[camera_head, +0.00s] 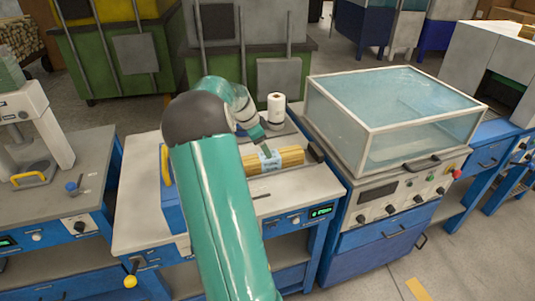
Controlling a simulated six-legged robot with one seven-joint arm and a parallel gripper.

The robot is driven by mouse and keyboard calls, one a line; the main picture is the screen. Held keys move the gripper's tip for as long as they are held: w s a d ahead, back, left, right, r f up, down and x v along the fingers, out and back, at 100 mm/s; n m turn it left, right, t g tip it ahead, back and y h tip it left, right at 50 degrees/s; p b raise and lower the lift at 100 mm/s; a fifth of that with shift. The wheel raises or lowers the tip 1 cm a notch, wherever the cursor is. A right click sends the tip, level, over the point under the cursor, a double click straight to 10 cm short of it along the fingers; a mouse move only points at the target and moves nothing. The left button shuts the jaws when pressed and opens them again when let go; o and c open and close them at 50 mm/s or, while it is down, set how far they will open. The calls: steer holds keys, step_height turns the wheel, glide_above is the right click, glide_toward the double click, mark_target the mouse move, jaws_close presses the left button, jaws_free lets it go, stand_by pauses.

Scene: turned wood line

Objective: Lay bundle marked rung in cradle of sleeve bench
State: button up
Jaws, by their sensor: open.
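A bundle of yellow wooden rods (290,157) lies lengthwise on the pale top of the middle bench (150,205). A white and blue band (269,161) wraps its middle; its marking is too small to read. A dark block (315,151) stands by its right end. My teal arm hides the bundle's left end and part of the bench, so I cannot tell how it sits in a cradle. My gripper (267,151) is open, just above the band. Its fingers are small here, and I cannot tell whether they touch the bundle.
A white paper roll (276,109) stands behind the bundle. A yellow handle (166,165) rises to the left. A clear-lidded machine (385,105) stands close on the right, a press bench (45,170) on the left. Green bins (120,55) stand behind.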

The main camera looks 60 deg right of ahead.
steer(key=w+a+r+n+t, duration=0.25)
steer(key=a+r+n, duration=0.2)
steer(key=a, duration=0.55)
steer(key=w+a+r+n+t+y, duration=0.1)
steer(key=w+a+r+n, duration=0.3)
steer(key=a, duration=0.5)
steer(key=w+a+r+n+t, duration=0.25)
steer(key=a+r, duration=0.35)
steer(key=a, duration=0.4)
steer(key=s+a+n+t, duration=0.1)
steer(key=s+a+n, duration=0.2)
steer(key=a, duration=0.6)
steer(key=s+a+n+t+y, duration=0.1)
steer(key=s+a+n, duration=0.3)
steer(key=a+n, duration=0.3)
steer(key=s+a+n+y, duration=0.1)
steer(key=s+a+n, duration=0.3)
steer(key=a, duration=0.7)
steer(key=shift+s+f+n+t, duration=0.2)
steer(key=shift+f+n+t, duration=0.2)
steer(key=shift+n, duration=0.6)
steer(key=shift+a, duration=0.1)
steer(key=c, duration=0.7)
steer(key=shift+c, duration=0.5)
